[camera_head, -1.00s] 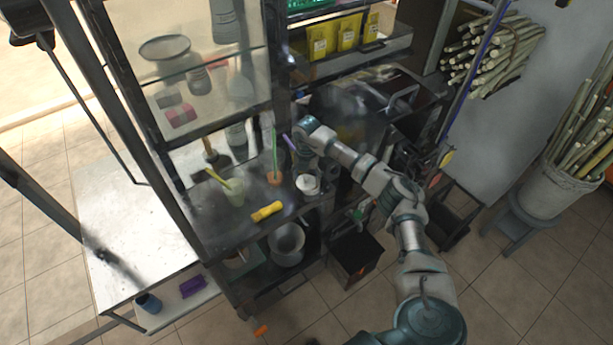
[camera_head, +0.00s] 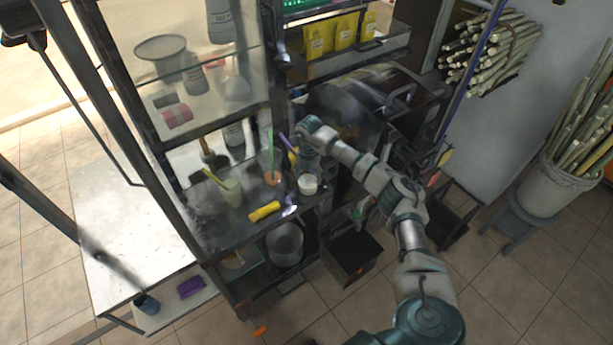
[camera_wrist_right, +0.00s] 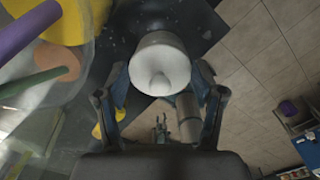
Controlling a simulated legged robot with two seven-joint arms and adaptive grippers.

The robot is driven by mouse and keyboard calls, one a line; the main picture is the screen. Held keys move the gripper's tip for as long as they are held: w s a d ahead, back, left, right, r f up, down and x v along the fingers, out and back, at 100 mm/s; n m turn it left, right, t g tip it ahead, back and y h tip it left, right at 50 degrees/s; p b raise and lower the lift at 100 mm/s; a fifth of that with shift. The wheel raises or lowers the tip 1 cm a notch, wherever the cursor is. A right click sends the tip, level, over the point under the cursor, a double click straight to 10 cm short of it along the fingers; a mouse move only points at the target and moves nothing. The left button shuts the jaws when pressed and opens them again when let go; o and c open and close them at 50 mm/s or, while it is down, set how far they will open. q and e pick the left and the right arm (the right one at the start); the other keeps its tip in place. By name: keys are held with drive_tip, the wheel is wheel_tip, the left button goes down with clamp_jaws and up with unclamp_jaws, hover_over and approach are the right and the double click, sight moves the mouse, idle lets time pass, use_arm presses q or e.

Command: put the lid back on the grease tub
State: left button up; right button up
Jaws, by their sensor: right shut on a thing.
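My right gripper (camera_head: 308,164) is over the front right of the dark counter. In the head view a white round top (camera_head: 307,184) shows just below the gripper. I cannot tell there whether it is the lid or the tub, or whether the two touch. A small claw shape low in the wrist view, perhaps my left gripper (camera_wrist_right: 160,127), is too small to read.
A yellow piece (camera_head: 265,211) lies left of the gripper on the counter (camera_head: 215,218). A cup with a yellow straw (camera_head: 233,191) and an orange piece with a green stick (camera_head: 272,178) stand behind. Glass shelves rise at left; the press (camera_head: 350,110) is beyond my arm.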

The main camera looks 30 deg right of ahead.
drive_tip(key=shift+d, duration=0.2)
use_arm(q)
drive_tip(key=shift+d+r, duration=0.1)
drive_tip(key=shift+d, duration=0.25)
use_arm(e)
drive_tip(key=shift+d+f, duration=0.15)
drive_tip(key=shift+d, duration=0.1)
use_arm(q)
drive_tip(key=shift+d, duration=0.1)
use_arm(e)
drive_tip(key=shift+a, duration=0.15)
use_arm(q)
drive_tip(key=shift+a+r+p, duration=0.25)
drive_tip(key=shift+p, duration=0.1)
use_arm(e)
drive_tip(key=shift+a+r, duration=0.2)
drive_tip(key=shift+a, duration=0.35)
use_arm(q)
drive_tip(key=shift+d, duration=0.1)
use_arm(e)
drive_tip(key=shift+d+f, duration=0.1)
drive_tip(key=shift+d, duration=0.1)
drive_tip(key=o, duration=0.8)
drive_tip(key=shift+a, duration=0.1)
drive_tip(key=shift+o, duration=0.3)
